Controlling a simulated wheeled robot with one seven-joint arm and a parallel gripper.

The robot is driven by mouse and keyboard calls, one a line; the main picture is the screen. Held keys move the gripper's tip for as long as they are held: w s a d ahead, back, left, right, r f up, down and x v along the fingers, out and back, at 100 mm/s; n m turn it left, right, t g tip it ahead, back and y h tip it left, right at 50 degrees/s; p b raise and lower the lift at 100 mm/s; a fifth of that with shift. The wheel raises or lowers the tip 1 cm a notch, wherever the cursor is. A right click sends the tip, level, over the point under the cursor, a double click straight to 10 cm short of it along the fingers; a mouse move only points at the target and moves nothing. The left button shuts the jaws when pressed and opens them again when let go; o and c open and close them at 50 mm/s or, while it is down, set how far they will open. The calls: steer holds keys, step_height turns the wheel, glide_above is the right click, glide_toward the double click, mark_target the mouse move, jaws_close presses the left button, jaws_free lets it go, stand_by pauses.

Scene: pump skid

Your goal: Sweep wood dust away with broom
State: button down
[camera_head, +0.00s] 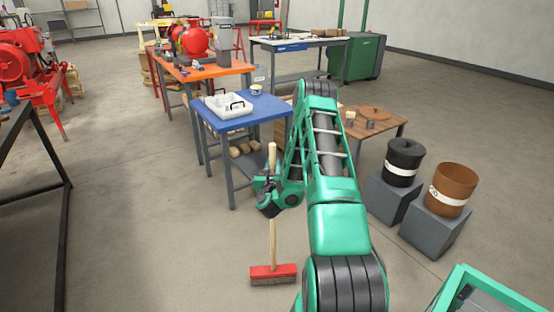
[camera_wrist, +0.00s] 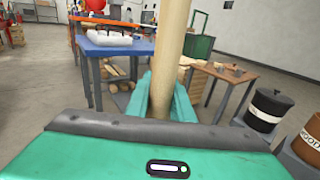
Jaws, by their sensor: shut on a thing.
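The broom has a pale wooden handle (camera_head: 272,240) and a red head (camera_head: 273,274) with bristles at its lower edge. It stands close to upright, with the head low by the concrete floor; I cannot tell if the bristles touch it. My gripper (camera_head: 270,183) is shut around the handle at its upper half. In the wrist view the handle (camera_wrist: 170,60) rises between the green fingers (camera_wrist: 160,97). The broom head is hidden there. I cannot make out any wood dust on the floor.
A blue table (camera_head: 265,108) with a white tray (camera_head: 228,105) stands just beyond the broom. A wooden table (camera_head: 385,128) is right of it. A black bin (camera_head: 404,160) and a brown bin (camera_head: 453,190) stand on grey blocks at right. The floor left of the broom is clear.

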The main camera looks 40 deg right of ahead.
steer(key=shift+d+r, duration=0.1)
steer(key=shift+r, duration=2.7)
